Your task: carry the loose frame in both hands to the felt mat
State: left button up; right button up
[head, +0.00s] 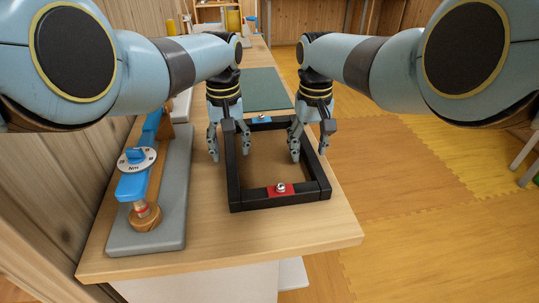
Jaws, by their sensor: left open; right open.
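The loose frame (233,186) is a black rectangle lying flat on the wooden bench. Its near bar carries a red patch with a shiny knob, and its far bar a blue patch. My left gripper (228,158) is open at the left bar, pointing down with its fingers on either side of the bar. My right gripper (309,156) is open at the right bar, with its fingers apart around it. I cannot tell whether either touches the frame. The felt mat (262,88) is a dark green sheet farther back on the bench, partly hidden by my arms.
A grey board (172,215) on the left of the bench holds a blue tool with a round dial (137,160) and a wooden knob. The bench top (300,235) is bare in front of the frame. Its right edge lies close to the frame. Yellow cylinders (234,20) stand far back.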

pick_arm(q)
jog(key=shift+f, duration=0.3)
pick_arm(e)
jog(key=shift+f, duration=0.3)
pick_arm(q)
grip_shut()
pick_arm(e)
grip_shut()
